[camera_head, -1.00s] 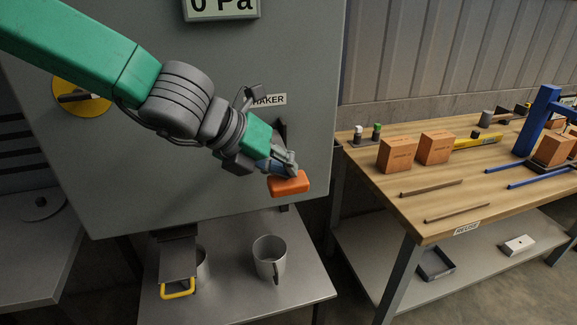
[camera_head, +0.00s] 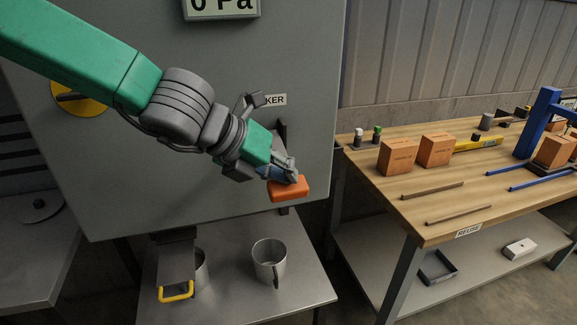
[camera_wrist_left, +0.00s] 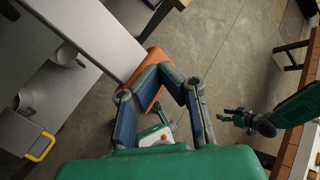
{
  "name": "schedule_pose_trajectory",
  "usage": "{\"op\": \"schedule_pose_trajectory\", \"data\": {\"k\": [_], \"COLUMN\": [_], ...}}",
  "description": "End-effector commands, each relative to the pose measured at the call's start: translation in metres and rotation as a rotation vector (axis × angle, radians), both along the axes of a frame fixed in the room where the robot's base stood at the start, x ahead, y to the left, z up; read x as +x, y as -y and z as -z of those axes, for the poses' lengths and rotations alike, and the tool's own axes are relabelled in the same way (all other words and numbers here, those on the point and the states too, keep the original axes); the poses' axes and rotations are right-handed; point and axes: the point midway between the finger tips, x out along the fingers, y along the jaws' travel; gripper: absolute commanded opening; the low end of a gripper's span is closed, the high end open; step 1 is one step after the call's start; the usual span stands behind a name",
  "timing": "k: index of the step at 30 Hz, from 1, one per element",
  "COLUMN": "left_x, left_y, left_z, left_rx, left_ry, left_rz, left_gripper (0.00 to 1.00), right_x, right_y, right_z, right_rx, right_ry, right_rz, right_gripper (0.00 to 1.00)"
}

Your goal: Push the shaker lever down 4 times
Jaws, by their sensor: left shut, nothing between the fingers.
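The shaker lever has an orange handle (camera_head: 289,190) and stands out from the front of the grey cabinet (camera_head: 200,130), below a partly covered label (camera_head: 275,100) reading "KER". My left gripper (camera_head: 285,175) is shut and empty, its fingertips at the top of the handle; exact contact is hard to tell. The orange handle (camera_wrist_left: 146,75) also shows just beyond the left fingers (camera_wrist_left: 160,95) in the left wrist view. My right gripper (camera_wrist_left: 240,120) shows at the right of the left wrist view, away from the lever; its finger state is unclear.
A metal cup (camera_head: 268,262) stands on the shelf (camera_head: 235,300) below the lever. A chute with a yellow handle (camera_head: 176,292) is left of it, partly hiding another cup. A wooden workbench (camera_head: 420,215) with boxes stands at the right.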

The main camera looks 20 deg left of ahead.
Motion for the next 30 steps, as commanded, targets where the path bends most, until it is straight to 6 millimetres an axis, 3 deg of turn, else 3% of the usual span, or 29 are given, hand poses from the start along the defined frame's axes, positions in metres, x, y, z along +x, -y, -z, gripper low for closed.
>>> {"op": "schedule_pose_trajectory", "data": {"k": [30], "left_x": [-0.0009], "left_y": [-0.0002], "left_z": [0.0103], "left_rx": [0.002], "left_ry": [-0.004], "left_rz": [0.000], "left_gripper": [0.00], "right_x": [0.0000], "right_y": [0.0000], "right_z": [0.0081], "right_rx": [0.000], "right_ry": [0.000], "right_rz": [0.000], "right_gripper": [0.40]}}
